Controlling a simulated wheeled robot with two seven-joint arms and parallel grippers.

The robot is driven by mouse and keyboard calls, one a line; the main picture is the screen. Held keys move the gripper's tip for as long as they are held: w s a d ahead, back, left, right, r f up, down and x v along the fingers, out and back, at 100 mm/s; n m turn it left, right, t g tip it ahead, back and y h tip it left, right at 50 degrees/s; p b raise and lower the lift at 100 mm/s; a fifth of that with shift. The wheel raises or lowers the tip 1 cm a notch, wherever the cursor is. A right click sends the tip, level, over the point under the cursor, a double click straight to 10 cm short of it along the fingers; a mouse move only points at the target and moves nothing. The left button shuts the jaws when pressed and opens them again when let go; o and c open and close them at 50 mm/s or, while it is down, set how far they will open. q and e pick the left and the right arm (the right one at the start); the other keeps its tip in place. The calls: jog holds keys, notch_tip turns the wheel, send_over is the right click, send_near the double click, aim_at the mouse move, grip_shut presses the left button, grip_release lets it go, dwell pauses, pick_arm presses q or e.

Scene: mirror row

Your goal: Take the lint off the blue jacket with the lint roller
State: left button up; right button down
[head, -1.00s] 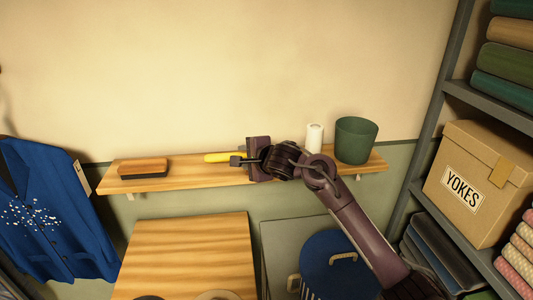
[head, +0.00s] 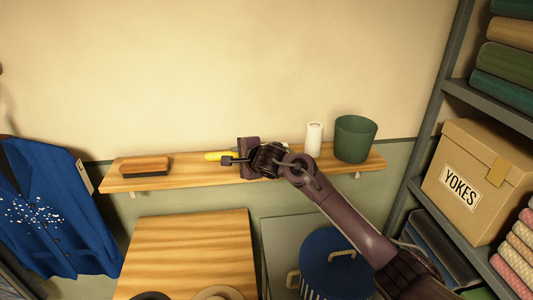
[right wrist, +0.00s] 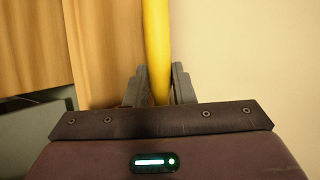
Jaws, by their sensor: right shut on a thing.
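The blue jacket (head: 72,238) hangs at the left of the head view, with many pale lint specks (head: 32,214) across its front. My right gripper (head: 228,160) is over the wooden wall shelf, shut on a yellow handle (head: 213,156), which I take to be the lint roller's. In the right wrist view the yellow handle (right wrist: 157,50) runs up from between the two fingers (right wrist: 158,88). The rest of the tool is mostly hidden by my gripper and arm; I cannot tell whether it touches the shelf. My left gripper is not in view.
On the wooden shelf (head: 205,174) stand a brown brush (head: 145,166), a white cylinder (head: 314,138) and a green pot (head: 355,138). Below are a wooden table (head: 190,250) and a blue lidded bin (head: 335,260). A rack with the YOKES box (head: 470,180) stands right.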

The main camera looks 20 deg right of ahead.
jog(key=shift+r, duration=0.2)
jog(key=shift+w+r, duration=0.1)
jog(key=shift+r, duration=0.5)
notch_tip(320, 180, up, 18)
jog(key=b, duration=0.3)
jog(key=shift+r, duration=0.25)
jog(key=c, duration=1.8)
grip_release()
grip_shut()
